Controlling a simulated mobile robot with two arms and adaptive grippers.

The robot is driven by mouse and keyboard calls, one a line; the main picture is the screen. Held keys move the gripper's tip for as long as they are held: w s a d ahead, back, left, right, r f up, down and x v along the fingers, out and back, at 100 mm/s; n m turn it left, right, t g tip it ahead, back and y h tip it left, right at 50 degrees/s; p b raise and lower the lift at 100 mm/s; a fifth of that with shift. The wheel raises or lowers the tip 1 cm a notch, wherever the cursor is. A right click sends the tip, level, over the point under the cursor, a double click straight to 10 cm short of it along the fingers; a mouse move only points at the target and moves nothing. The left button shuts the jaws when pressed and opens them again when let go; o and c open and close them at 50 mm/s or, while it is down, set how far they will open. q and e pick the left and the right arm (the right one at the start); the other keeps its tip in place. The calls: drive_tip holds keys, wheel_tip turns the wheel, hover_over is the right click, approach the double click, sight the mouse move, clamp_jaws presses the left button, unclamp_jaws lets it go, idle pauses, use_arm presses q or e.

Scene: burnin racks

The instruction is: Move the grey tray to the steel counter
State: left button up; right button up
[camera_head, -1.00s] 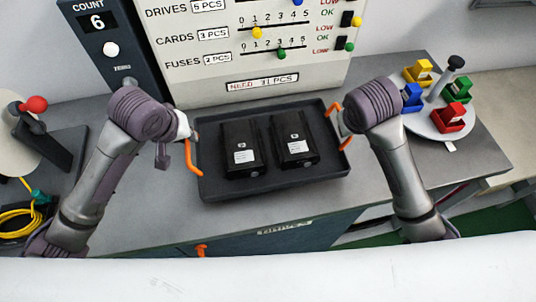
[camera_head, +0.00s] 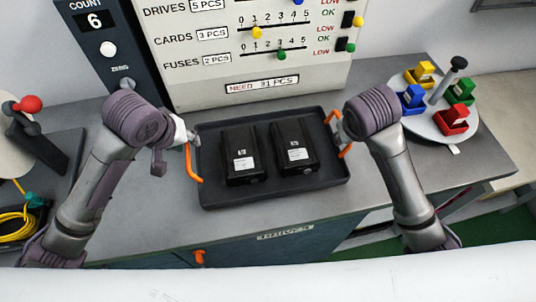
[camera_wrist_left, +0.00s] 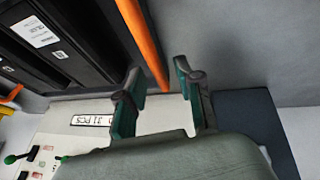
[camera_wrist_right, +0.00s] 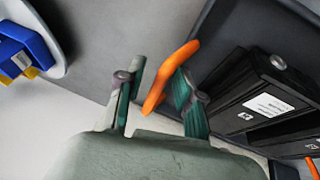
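The grey tray (camera_head: 270,195) lies flat on a grey worktop and holds two black drives (camera_head: 242,155) side by side. It has an orange handle at each end. My left gripper (camera_head: 188,132) is at the left handle (camera_head: 191,163); in the left wrist view the open fingers (camera_wrist_left: 158,92) stand on either side of the orange bar (camera_wrist_left: 143,40). My right gripper (camera_head: 336,124) is at the right handle (camera_head: 345,150); in the right wrist view its fingers (camera_wrist_right: 153,85) are apart, with the orange bar (camera_wrist_right: 169,76) between them, nearer one finger. I cannot tell which surface is the steel counter.
A panel with sliders (camera_head: 270,50) stands right behind the tray. A count display (camera_head: 97,22) is at the back left. A round stand with coloured bins (camera_head: 437,119) is to the right. A red-knobbed device (camera_head: 30,104) and yellow cable (camera_head: 15,225) are at the left.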

drive_tip(key=shift+s+a+r, duration=0.1)
drive_tip(key=shift+s+r, duration=0.1)
drive_tip(key=shift+r, duration=0.25)
use_arm(q)
drive_tip(key=v, duration=1)
drive_tip(key=shift+s+r, duration=0.15)
drive_tip(key=shift+r, duration=0.05)
use_arm(e)
drive_tip(key=s+a, duration=0.1)
drive_tip(key=s, duration=0.3)
drive_tip(key=s+a, duration=0.1)
drive_tip(key=s, duration=0.2)
drive_tip(key=s+a, duration=0.1)
drive_tip(key=s, duration=0.3)
drive_tip(key=shift+s+a+r, duration=0.1)
drive_tip(key=shift+s+a, duration=0.05)
drive_tip(key=shift+s, duration=0.2)
